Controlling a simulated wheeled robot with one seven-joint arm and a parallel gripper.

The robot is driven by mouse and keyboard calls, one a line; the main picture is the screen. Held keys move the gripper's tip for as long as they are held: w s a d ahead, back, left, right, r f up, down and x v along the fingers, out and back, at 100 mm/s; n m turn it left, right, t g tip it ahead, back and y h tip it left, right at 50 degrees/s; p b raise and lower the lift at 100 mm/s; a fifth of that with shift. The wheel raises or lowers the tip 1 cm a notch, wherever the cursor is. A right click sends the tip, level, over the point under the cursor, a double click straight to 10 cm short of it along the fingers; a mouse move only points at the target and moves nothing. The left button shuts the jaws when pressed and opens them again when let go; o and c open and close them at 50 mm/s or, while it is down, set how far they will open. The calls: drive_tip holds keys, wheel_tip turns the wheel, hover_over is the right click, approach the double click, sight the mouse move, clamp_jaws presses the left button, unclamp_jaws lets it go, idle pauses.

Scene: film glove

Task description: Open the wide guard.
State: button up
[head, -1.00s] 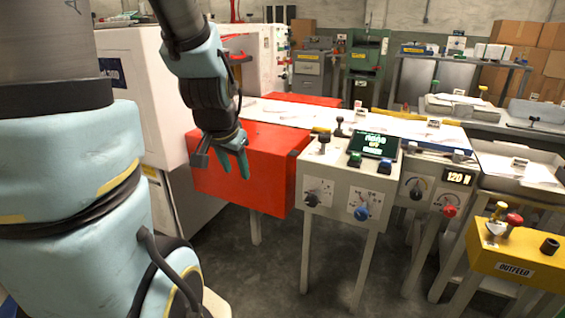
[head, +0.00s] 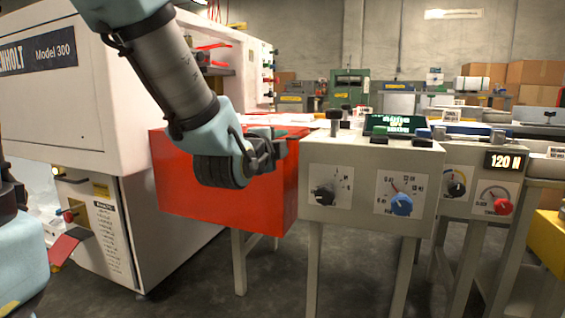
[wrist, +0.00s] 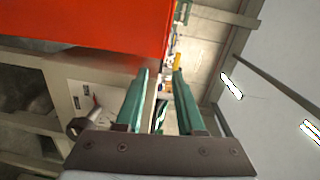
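A wide red box-shaped guard (head: 225,190) stands at the left of the line, beside the white machine; it looks closed, and part of its front is hidden behind my arm. Its red face also fills the upper left of the wrist view (wrist: 85,30). My gripper (head: 283,147) is in front of the guard, near its upper right corner, turned sideways towards the right. In the wrist view two green fingers (wrist: 162,72) stand apart with nothing held between them. I cannot tell from these views whether the gripper touches the guard.
A grey control box (head: 365,185) with dials, buttons and a dark screen (head: 396,123) stands directly right of the guard. The white machine (head: 80,85) is at the left. A force readout box (head: 480,175) is farther right. Open floor (head: 270,285) lies in front.

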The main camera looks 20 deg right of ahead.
sight(287, 139)
drive_tip(key=w+d+m+p, duration=0.1)
drive_tip(key=w+d+p, duration=0.1)
drive_tip(key=p, duration=0.5)
drive_tip(key=shift+w+d+r+h+p, duration=0.1)
drive_tip(key=shift+d+r+h+p, duration=0.1)
drive_tip(key=shift+h+p, duration=0.2)
drive_tip(key=b+x, duration=0.1)
drive_tip(key=x, duration=0.7)
drive_tip(key=shift+b, duration=0.3)
drive_tip(key=shift+f, duration=0.15)
clamp_jaws()
idle(0.6)
